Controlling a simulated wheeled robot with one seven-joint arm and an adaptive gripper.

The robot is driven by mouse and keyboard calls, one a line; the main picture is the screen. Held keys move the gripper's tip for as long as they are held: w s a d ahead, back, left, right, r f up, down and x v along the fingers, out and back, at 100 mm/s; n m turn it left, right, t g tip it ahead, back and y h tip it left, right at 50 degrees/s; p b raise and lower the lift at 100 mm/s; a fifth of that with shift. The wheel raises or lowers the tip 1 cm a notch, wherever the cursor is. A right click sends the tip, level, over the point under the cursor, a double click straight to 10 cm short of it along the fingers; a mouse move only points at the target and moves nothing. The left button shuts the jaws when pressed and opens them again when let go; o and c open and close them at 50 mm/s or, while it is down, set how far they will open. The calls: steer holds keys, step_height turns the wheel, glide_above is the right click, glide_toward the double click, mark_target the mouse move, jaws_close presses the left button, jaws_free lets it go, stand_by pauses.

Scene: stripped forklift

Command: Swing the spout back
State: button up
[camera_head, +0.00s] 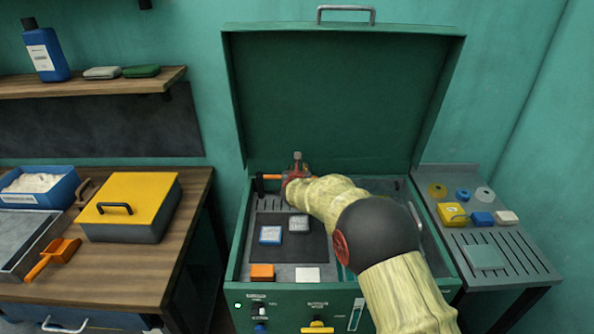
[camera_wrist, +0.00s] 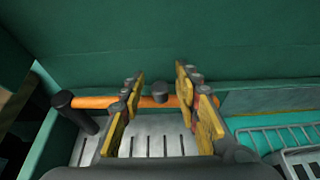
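The spout appears to be the orange horizontal bar (camera_wrist: 98,102), with a dark cylinder (camera_wrist: 66,104) at its left end. In the head view the orange bar (camera_head: 271,177) lies along the back of the open green machine, and its right part is hidden by my gripper. My gripper (camera_wrist: 158,108) has its yellow-padded fingers spread on either side of a dark round knob (camera_wrist: 159,90) at the middle of the bar. The fingers are apart, with a gap to the knob on each side. In the head view my gripper (camera_head: 297,174) is at the bar, its fingertips partly unclear.
The raised green lid (camera_head: 340,100) stands behind the bar. A slotted grey plate (camera_wrist: 155,135) lies below it, and a wire rack (camera_wrist: 275,135) is at right. Blue and grey blocks sit on the dark mat (camera_head: 290,252). A side shelf (camera_head: 520,262) stands at right.

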steer(key=v, duration=1.1)
steer(key=shift+s, duration=0.1)
steer(key=s+d+r+m+g+h+p, duration=0.1)
steer(key=s+d+r+m+g+h, duration=0.15)
steer(key=s+d+r+m, duration=0.6)
steer(key=s+d+r+m+g+h, duration=0.1)
steer(key=s+d+r+m+h, duration=0.3)
steer(key=s+d+m, duration=0.65)
steer(key=s+d+m+g+y, duration=0.3)
steer(key=s+m, duration=0.4)
steer(key=s, duration=0.7)
steer(key=s+a+f+m+y, duration=0.2)
steer(key=s+a+m, duration=0.2)
steer(key=s, duration=0.4)
steer(key=s+a+f+m+g+y, duration=0.1)
steer(key=s+a+m, duration=0.3)
steer(key=s, duration=0.4)
steer(key=shift+f+m+y+p, duration=0.45)
steer(key=shift+m+y, duration=0.15)
steer(key=shift+y, duration=0.15)
steer(key=shift+o, duration=0.6)
steer(key=shift+r, duration=0.1)
